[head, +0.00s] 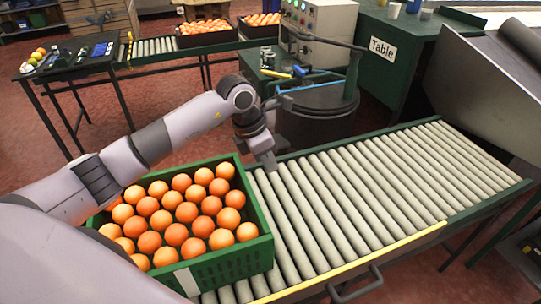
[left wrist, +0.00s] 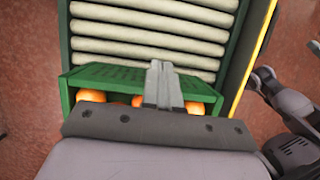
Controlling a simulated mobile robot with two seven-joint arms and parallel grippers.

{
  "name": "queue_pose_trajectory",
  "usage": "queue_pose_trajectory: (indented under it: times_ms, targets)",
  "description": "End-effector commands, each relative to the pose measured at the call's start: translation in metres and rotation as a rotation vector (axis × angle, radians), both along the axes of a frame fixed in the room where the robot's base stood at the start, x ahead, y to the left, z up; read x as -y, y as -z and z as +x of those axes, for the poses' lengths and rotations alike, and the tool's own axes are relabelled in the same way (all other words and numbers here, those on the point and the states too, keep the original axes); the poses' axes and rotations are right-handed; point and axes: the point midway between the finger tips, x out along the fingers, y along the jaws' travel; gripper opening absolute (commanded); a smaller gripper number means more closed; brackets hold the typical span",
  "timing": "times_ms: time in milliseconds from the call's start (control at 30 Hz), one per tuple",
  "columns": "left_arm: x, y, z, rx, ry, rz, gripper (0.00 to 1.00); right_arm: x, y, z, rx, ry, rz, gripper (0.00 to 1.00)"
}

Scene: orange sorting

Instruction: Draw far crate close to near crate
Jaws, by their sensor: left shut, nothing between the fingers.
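One green crate (head: 262,213) full of oranges sits on the near end of the roller conveyor (head: 365,195). Its wall also shows in the left wrist view (left wrist: 110,75). I see no second green crate on this conveyor. My left gripper (head: 268,161) is shut and empty, pointing down just past the crate's back right corner. In the left wrist view the closed fingers (left wrist: 158,72) overlap the crate's wall, tips over the rollers; I cannot tell whether they touch it. My right gripper is absent from the head view; grey and dark arm parts show at the wrist view's right edge.
The rollers right of the crate are bare. A yellow strip (head: 355,265) runs along the conveyor's front edge. A dark round drum (head: 318,112) stands behind it. Dark crates of oranges (head: 205,38) stand on a back conveyor. A metal chute (head: 485,85) is at the right.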

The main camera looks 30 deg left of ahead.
Motion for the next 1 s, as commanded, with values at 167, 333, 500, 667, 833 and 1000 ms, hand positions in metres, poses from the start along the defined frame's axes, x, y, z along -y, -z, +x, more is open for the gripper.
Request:
queue_pose_trajectory:
  times_ms: [167,333,500,667,833,1000]
  targets:
    - [-0.009,0.006,0.002,0.002,-0.007,0.040,0.00,0.000,0.007,0.000,-0.001,0.001,0.001,0.41]
    - [-0.008,0.026,0.002,0.002,-0.006,0.037,0.00,0.000,0.021,0.000,-0.005,0.001,0.003,0.41]
    - [-0.008,0.049,0.002,0.002,-0.006,0.035,0.00,-0.003,0.034,0.000,-0.010,0.002,0.012,0.41]
    - [-0.008,0.070,0.002,0.002,-0.007,0.034,0.00,-0.007,0.042,0.002,-0.012,-0.002,0.023,0.41]
    - [-0.008,0.092,0.002,0.002,-0.006,0.034,0.00,-0.012,0.052,0.003,-0.018,-0.012,0.032,0.41]
    - [-0.007,0.114,0.002,0.003,-0.005,0.033,0.00,-0.013,0.062,0.005,-0.022,-0.014,0.036,0.41]
